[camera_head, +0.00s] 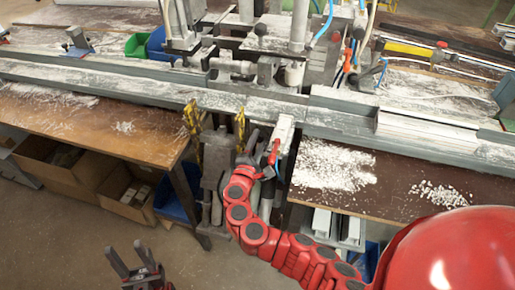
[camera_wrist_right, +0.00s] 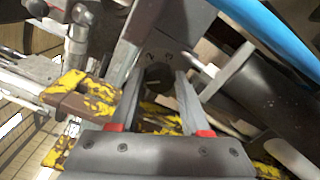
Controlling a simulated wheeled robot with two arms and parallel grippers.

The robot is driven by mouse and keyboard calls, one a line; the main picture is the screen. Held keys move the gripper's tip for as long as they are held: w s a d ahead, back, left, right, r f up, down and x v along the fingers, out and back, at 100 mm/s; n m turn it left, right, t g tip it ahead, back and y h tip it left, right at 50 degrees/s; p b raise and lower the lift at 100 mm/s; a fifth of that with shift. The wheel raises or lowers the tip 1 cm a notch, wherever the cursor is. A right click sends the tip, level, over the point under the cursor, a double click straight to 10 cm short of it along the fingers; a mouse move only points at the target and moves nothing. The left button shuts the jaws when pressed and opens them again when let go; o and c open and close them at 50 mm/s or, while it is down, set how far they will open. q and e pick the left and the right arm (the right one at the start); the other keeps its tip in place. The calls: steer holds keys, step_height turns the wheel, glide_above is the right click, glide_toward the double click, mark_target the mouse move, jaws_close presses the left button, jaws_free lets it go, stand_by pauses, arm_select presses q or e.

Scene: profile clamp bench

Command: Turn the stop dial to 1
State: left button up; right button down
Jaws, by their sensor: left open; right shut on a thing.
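The stop dial (camera_wrist_right: 158,74) shows in the right wrist view as a dark round knob on a grey plate with small marks around it. I cannot read its setting surely. My right gripper (camera_wrist_right: 159,84) is shut on the knob, one finger on each side. In the head view my right gripper (camera_head: 262,152) is below the middle of the bench rail, at the end of my red arm; the dial is hidden there. My left gripper (camera_head: 136,264) is open and empty, low over the floor at the lower left.
Worn yellow parts (camera_wrist_right: 85,97) lie close beside my right gripper, and a blue hose (camera_wrist_right: 275,35) crosses the upper right. The long metal rail (camera_head: 110,82) spans the bench. Cardboard boxes (camera_head: 55,165) stand under the left bench top. Floor around my left gripper is clear.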

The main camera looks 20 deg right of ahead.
steer(key=shift+f+m+b, duration=0.1)
steer(key=shift+m+b, duration=0.4)
steer(key=shift+b, duration=0.05)
steer(key=c, duration=0.7)
jaws_free()
steer(key=shift+o, duration=0.2)
steer(key=b+v, duration=0.1)
steer(key=v, duration=1.6)
steer(key=shift+b, duration=0.4)
steer(key=shift+s+a, duration=0.1)
steer(key=shift+a, duration=0.05)
